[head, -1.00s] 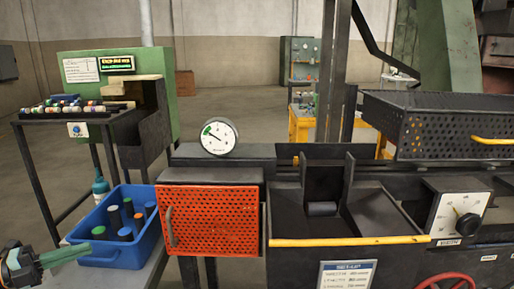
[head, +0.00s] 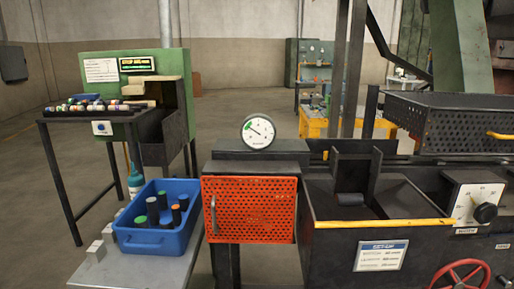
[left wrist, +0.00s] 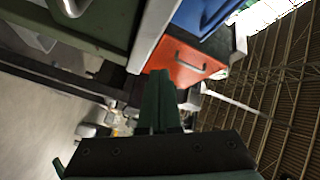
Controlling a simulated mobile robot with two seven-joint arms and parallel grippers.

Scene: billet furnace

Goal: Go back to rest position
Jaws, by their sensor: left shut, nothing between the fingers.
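My left gripper (left wrist: 160,100) shows in the left wrist view with its dark green fingers together and nothing between them. It is out of the head view. My right gripper is in neither view. The orange perforated door (head: 249,209) with its side handle is closed on the furnace front, and it also shows in the left wrist view (left wrist: 172,62), beyond my left fingers and apart from them.
A blue bin (head: 165,236) with several billets stands on a grey table (head: 150,272) at left. A dark rack table (head: 75,118) and green machine (head: 180,95) stand behind it. The black furnace trough (head: 375,225) fills the right. Open floor lies at far left.

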